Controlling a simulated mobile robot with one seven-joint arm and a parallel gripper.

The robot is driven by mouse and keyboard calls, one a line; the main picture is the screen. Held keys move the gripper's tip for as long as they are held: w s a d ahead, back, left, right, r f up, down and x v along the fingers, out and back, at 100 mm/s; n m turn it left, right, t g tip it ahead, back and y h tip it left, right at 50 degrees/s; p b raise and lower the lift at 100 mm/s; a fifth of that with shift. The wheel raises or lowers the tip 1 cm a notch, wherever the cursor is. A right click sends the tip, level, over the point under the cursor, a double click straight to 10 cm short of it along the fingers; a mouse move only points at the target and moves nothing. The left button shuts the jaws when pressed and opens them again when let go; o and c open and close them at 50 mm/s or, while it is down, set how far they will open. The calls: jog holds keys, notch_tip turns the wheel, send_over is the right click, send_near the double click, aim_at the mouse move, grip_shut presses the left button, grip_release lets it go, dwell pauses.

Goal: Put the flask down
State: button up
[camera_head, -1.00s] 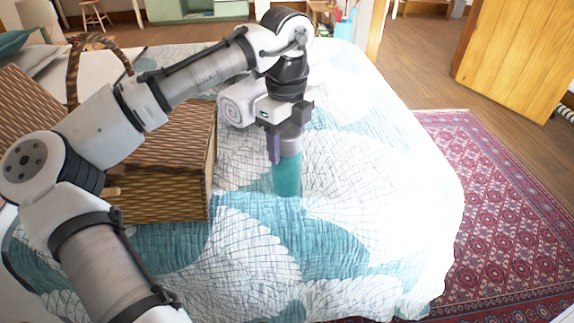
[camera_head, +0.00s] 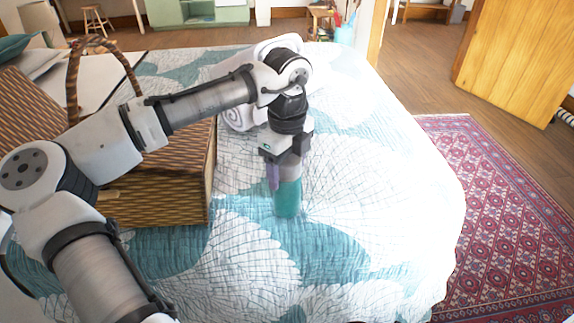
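The flask (camera_head: 287,197) is a teal cylinder with a grey upper part. It stands upright in the middle of the view, over the bed's teal and white quilt (camera_head: 330,235). My gripper (camera_head: 284,172) points straight down and is shut on the flask's grey upper part, with one purple-grey finger showing on the left side. The flask's base is at or very close to the quilt; I cannot tell whether it touches.
A wicker picnic basket (camera_head: 170,190) with a hooped handle stands on the bed, left of the flask. The quilt right of and in front of the flask is clear. A red patterned rug (camera_head: 510,220) lies on the floor at right.

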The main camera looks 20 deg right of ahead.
jog(key=shift+o, duration=0.8)
jog(key=shift+r, duration=0.15)
notch_tip(320, 180, up, 12)
jog(key=shift+r+p, duration=0.1)
jog(key=shift+p, duration=0.65)
